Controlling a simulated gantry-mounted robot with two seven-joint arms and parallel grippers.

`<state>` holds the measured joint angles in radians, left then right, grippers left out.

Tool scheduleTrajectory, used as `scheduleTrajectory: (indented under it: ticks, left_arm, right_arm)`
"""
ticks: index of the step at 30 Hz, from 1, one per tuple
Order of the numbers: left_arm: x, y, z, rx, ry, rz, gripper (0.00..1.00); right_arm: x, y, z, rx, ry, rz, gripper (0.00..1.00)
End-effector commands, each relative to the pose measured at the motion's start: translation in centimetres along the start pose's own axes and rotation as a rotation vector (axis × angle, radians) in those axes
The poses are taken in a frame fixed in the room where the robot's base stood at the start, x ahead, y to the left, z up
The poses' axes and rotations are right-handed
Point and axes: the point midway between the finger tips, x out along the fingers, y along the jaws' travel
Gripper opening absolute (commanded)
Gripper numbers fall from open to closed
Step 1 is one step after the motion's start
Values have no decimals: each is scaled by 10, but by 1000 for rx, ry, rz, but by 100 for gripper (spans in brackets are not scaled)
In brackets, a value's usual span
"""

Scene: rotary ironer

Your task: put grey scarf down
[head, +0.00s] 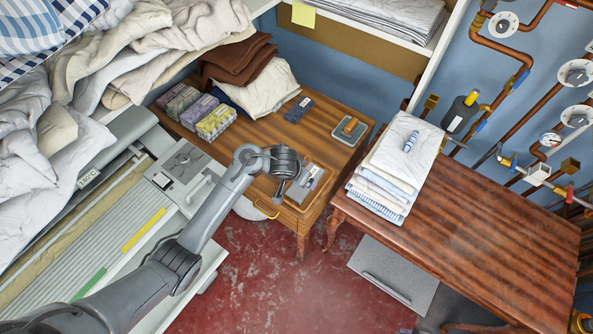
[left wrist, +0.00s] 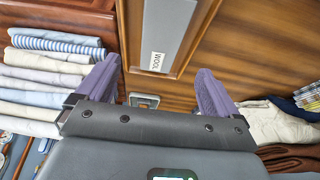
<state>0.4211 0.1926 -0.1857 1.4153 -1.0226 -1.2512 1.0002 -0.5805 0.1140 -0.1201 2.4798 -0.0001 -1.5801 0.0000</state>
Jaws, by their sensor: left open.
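My left gripper (head: 293,175) is open above the near end of the wooden side table. Its two purple fingers also show in the left wrist view (left wrist: 158,70), apart, with no cloth between them. Below them is a grey, wood-edged tray (left wrist: 167,28) with a label reading WOOL; in the head view this tray (head: 314,178) is partly covered by the gripper. I cannot make out a separate grey scarf with certainty. My right gripper is not in view.
Wooden side table (head: 324,110) holds small boxes (head: 216,122), brown cloth (head: 238,62), cream cloth (head: 266,90) and a small dish (head: 352,130). A folded linen stack (head: 398,165) stands on the right table (head: 470,225), otherwise clear. The ironer (head: 70,235) is at left.

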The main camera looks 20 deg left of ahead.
Motion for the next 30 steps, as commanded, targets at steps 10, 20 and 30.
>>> scheduleTrajectory:
  ticks: [10, 20, 30]
  left_arm:
    - [-33, 0, 1, -1, 0, -1, 95]
    - [-37, 9, 62, 14, 8, -48, 95]
    - [-103, 23, 186, 7, -33, -79, 95]
  right_arm:
    - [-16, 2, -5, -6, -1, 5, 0]
    - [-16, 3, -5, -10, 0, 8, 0]
    - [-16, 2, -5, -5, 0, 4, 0]
